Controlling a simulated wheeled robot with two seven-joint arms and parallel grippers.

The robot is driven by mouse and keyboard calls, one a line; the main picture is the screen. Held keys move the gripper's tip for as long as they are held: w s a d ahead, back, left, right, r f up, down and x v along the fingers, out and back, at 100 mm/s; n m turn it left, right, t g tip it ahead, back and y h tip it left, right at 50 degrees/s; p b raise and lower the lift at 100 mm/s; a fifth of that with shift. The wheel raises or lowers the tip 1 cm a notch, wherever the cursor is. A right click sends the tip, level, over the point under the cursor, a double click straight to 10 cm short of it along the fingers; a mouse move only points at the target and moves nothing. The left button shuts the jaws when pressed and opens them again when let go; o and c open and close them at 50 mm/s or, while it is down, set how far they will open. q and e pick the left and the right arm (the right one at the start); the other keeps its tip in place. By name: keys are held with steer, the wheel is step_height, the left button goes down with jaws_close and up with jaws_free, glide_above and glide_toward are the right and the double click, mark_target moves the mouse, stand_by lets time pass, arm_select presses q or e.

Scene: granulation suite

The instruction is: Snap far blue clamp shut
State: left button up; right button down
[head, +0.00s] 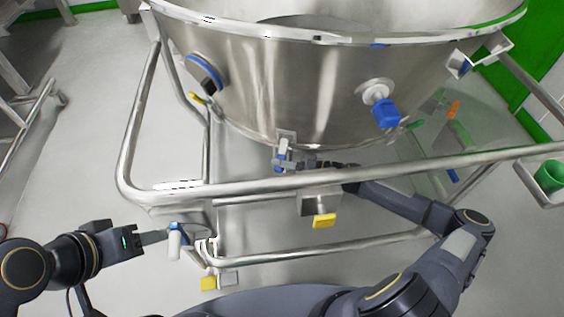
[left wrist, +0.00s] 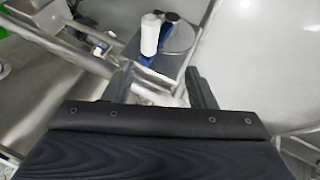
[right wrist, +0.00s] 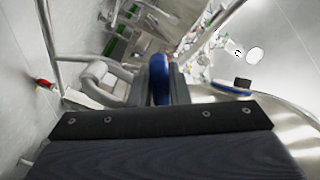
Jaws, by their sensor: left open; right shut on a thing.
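A blue clamp (head: 280,158) sits low on the front of the steel bowl, below its wall. My right gripper (head: 294,164) reaches it from the right and is shut on its blue part, which shows between the fingers in the right wrist view (right wrist: 158,80). Another blue clamp with a white handle (head: 175,240) is on the frame at lower left; it also shows in the left wrist view (left wrist: 150,38), beyond the fingertips. My left gripper (head: 164,235) is open beside it, with nothing visible between its fingers. The fingers hide part of the gripped clamp.
The large steel bowl (head: 300,85) fills the top middle. A tubular steel rail (head: 400,165) runs across in front of it, over my right forearm. A blue knob (head: 386,112) and a blue-ringed port (head: 204,72) jut from the bowl. Yellow pedals (head: 324,220) sit low.

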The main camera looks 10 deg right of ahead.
steer(key=r+m+p, duration=0.1)
steer(key=s+r+m, duration=0.1)
steer(key=m, duration=0.1)
steer(key=shift+a+m+p, duration=0.15)
steer(key=shift+m+p, duration=0.15)
steer(key=shift+p, duration=0.05)
steer(key=shift+r+m+p, duration=0.4)
steer(key=shift+m+p, duration=0.15)
steer(key=shift+m, duration=0.45)
steer(key=shift+s, duration=0.1)
steer(key=c, duration=1.4)
jaws_free()
steer(key=shift+o, duration=0.2)
steer(key=v, duration=0.7)
steer(key=shift+d+p, duration=0.35)
steer(key=shift+p, duration=0.05)
steer(key=shift+s, duration=0.1)
